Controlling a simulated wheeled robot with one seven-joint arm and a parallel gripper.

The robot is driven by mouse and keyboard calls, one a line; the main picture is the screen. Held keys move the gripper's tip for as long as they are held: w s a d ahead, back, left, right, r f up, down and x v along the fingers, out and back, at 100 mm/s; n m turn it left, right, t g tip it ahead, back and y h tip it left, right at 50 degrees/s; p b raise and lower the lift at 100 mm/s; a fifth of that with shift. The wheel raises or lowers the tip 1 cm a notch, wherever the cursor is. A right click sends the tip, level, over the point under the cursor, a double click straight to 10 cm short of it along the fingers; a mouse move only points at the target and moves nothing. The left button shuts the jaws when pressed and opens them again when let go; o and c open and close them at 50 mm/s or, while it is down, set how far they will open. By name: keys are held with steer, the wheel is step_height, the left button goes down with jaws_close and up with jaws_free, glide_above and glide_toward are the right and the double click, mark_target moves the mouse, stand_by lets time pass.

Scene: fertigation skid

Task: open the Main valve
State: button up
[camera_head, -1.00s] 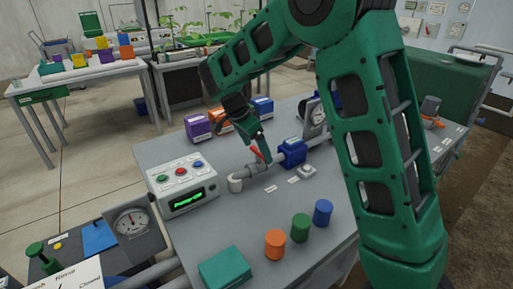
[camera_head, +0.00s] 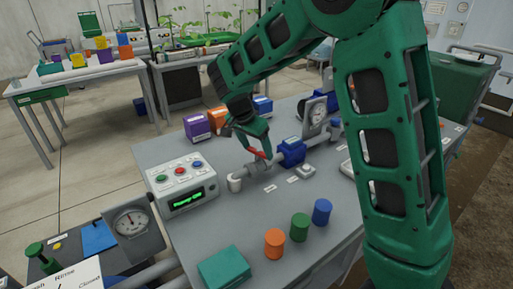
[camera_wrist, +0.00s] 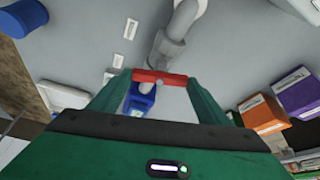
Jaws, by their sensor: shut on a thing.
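The red valve handle (camera_head: 257,153) sits on a grey pipe (camera_head: 245,176) on the grey bench top. My gripper (camera_head: 260,148) reaches down from above and is shut on this handle. In the wrist view the red handle (camera_wrist: 160,77) spans between the two green fingertips (camera_wrist: 160,80) and lies across the line of the pipe (camera_wrist: 181,25). A blue pipe fitting (camera_head: 292,152) is just right of the handle. Small label plates (camera_head: 270,188) lie in front of the pipe, too small to read.
A control box (camera_head: 184,184) with coloured buttons and a green display stands left of the pipe. Purple (camera_head: 197,126) and orange boxes stand behind it. Orange (camera_head: 274,242), green and blue cylinders stand in front. A round gauge (camera_head: 317,113) stands behind the blue fitting.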

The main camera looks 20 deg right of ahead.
steer(key=n, duration=0.1)
steer(key=n+t, duration=0.1)
steer(key=n, duration=0.1)
steer(key=shift+w+d+r+n+y, duration=0.1)
steer(key=shift+r+n+y, duration=0.15)
steer(key=shift+n+y, duration=0.15)
steer(key=n+t+y, duration=0.1)
steer(key=n, duration=0.2)
steer(key=shift+d+n, duration=0.15)
steer(key=shift+n, duration=0.15)
steer(key=n+y, duration=0.1)
steer(key=n, duration=0.2)
steer(key=shift+d+n+y, duration=0.2)
steer(key=shift+n+y, duration=0.1)
steer(key=shift+y, duration=0.1)
steer(key=shift+d+n+y, duration=0.2)
steer(key=shift+n+y, duration=0.5)
steer(key=shift+n, duration=1.2)
steer(key=shift+d+f, duration=0.1)
steer(key=o, duration=1.1)
steer(key=shift+c, duration=0.2)
steer(key=shift+s+f, duration=0.1)
steer(key=shift+s, duration=0.1)
